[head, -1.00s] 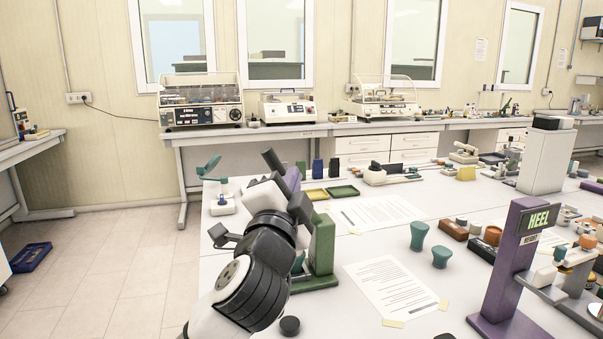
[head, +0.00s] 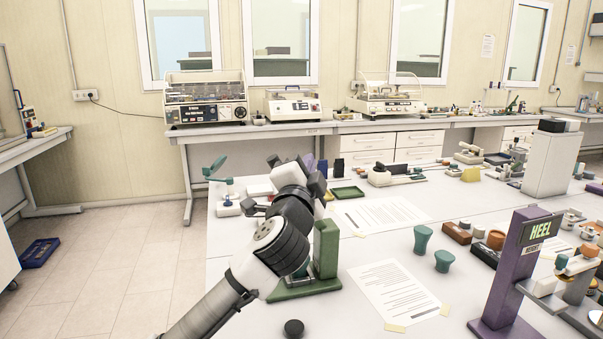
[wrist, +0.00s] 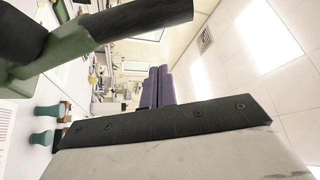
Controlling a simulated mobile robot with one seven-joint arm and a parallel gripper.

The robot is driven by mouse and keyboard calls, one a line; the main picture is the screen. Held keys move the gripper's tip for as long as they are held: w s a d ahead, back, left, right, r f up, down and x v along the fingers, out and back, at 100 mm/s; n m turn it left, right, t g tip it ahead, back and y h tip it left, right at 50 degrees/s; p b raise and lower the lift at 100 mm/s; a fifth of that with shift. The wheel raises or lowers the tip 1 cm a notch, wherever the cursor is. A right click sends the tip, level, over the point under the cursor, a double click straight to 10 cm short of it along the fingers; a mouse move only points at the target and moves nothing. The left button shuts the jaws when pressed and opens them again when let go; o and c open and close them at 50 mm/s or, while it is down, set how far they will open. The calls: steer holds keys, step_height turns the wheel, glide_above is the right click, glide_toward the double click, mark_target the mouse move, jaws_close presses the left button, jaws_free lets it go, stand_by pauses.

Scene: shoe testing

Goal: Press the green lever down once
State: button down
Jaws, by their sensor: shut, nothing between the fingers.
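A green stand (head: 326,246) with a flat green base (head: 300,287) stands on the near table. My wrist partly covers it in the head view. In the wrist view a green arm (wrist: 72,45) with a thick black grip (wrist: 140,18) fills the upper left, beside my fingers. My gripper (wrist: 158,72) shows purple fingers shut together and empty, apart from the grip. In the head view my gripper's fingers (head: 310,161) are mostly hidden behind my wrist. A teal-green lever (head: 214,167) sticks up at the table's left, clear of my gripper.
Two teal pieces (head: 422,239) and paper sheets (head: 393,290) lie right of the green stand. A purple HEEL stand (head: 507,275) is at the right front. A green tray (head: 348,192) and bottles stand behind my gripper.

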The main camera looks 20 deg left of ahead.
steer(key=shift+s+a+f+p, duration=0.15)
steer(key=shift+a+f, duration=0.15)
steer(key=shift+a, duration=0.25)
steer(key=shift+s+a+f+p, duration=0.15)
steer(key=shift+a+f, duration=0.1)
steer(key=shift+a, duration=0.3)
steer(key=shift+a+f+p, duration=0.15)
steer(key=shift+a+f, duration=0.15)
steer(key=shift+a, duration=0.25)
steer(key=shift+f, duration=0.1)
